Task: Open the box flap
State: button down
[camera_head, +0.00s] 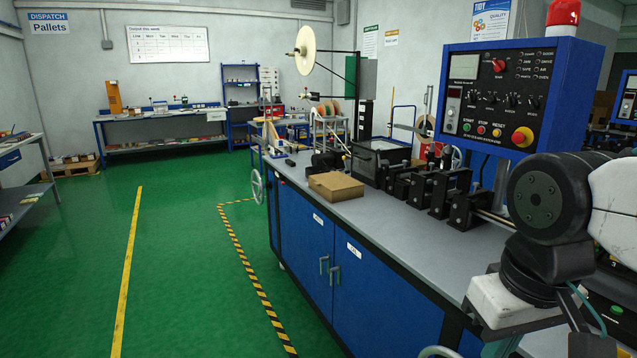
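A small brown cardboard box (335,187) sits near the front edge of the grey-topped workbench (385,213). Its top looks flat and closed; flap seams are too small to make out. Part of my arm, with black joints and white links, shows at the right and lower right, well to the right of the box. My gripper's fingers are not in view, and nothing of mine touches the box.
Black machine blocks (430,190) stand right of the box, below a blue control panel (510,97). A large reel (305,50) rises behind. The blue cabinet (375,290) fronts the bench. The green floor (180,270) at left is clear, with yellow and striped lines.

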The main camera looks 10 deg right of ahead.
aim_at(333, 181)
jog(key=i, duration=0.5)
jog(key=k, duration=0.4)
jog(key=u, duration=0.65)
jog(key=i, duration=2.35)
jog(key=z, duration=0.7)
jog(key=i, duration=0.3)
jog(key=z, duration=0.1)
